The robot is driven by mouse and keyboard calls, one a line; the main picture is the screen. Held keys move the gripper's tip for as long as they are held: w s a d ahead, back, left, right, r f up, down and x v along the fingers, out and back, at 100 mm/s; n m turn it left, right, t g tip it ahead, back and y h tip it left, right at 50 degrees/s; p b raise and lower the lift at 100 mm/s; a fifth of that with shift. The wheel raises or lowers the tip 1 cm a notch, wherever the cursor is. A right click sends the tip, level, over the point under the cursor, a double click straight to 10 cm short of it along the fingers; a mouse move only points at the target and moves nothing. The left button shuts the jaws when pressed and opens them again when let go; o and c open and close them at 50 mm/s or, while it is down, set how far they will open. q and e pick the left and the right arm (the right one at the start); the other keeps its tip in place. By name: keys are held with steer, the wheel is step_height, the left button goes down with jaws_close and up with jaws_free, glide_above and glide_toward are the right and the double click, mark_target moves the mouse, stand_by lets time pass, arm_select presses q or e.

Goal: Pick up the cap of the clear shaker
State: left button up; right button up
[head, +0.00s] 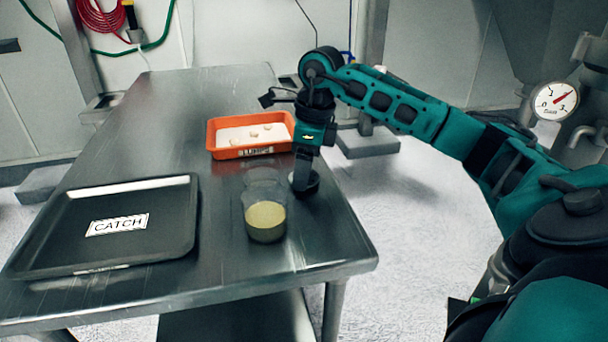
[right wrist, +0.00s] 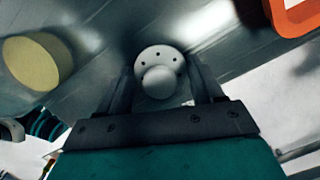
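The clear shaker (head: 265,220) stands upright and uncapped on the steel table, with pale yellow powder in its lower part. Its powder (right wrist: 32,62) also shows at the left of the right wrist view. The cap (right wrist: 160,62), a round grey disc with small holes and a rounded knob, lies on the table to the right of the shaker. My right gripper (head: 304,176) points down over the cap. In the right wrist view its fingers (right wrist: 161,80) stand apart on either side of the cap's knob, with no clear contact. My left gripper is out of view.
A black tray (head: 70,228) labelled CATCH lies on the left of the table. An orange tray (head: 228,153) with a label and several pale lumps sits behind the shaker. The table's right edge is close to the cap. The table's far left part is clear.

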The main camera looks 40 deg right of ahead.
steer(key=c, duration=0.4)
steer(key=shift+c, duration=0.3)
